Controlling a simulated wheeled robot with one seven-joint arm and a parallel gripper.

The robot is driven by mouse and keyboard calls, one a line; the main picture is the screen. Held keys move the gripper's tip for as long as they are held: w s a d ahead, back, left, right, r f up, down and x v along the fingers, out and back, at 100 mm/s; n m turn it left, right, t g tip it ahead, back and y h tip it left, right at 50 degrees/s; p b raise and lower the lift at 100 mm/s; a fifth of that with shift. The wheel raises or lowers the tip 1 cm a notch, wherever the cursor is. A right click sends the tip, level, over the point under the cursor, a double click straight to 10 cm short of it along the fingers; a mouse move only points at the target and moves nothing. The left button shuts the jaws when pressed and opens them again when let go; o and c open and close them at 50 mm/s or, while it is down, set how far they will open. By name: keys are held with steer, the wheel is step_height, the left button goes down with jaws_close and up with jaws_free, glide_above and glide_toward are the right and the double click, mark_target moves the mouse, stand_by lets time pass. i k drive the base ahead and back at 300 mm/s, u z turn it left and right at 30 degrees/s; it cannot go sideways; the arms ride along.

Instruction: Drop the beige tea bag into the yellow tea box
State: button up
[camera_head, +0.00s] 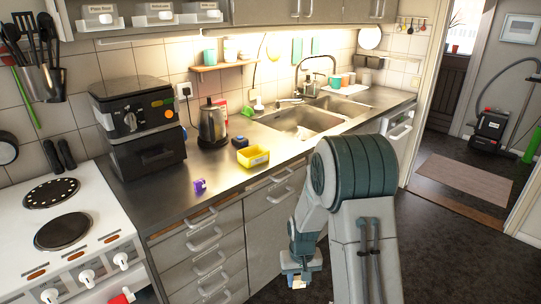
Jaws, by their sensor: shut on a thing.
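The yellow tea box (253,156), open at the top, stands on the steel counter near its front edge, left of the sink. My gripper (297,280) hangs low in front of the drawer fronts, below the counter's edge, to the right of and lower than the box. It is shut on a small pale thing at its tips, which appears to be the beige tea bag (297,284). Its outline is small and partly hidden by the fingers.
A small purple item (200,185) lies on the counter to the left. A kettle (213,125), a small dark-and-yellow item (240,142) and a black coffee machine (138,125) stand behind. The white cooker (65,245) is at left, the sink (300,120) at right.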

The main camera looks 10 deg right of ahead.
mark_target(258, 160)
steer(key=i, duration=0.7)
steer(key=z, duration=0.25)
steer(key=k, duration=1.1)
steer(key=z, duration=0.7)
steer(key=i, duration=1.4)
steer(key=u, duration=0.85)
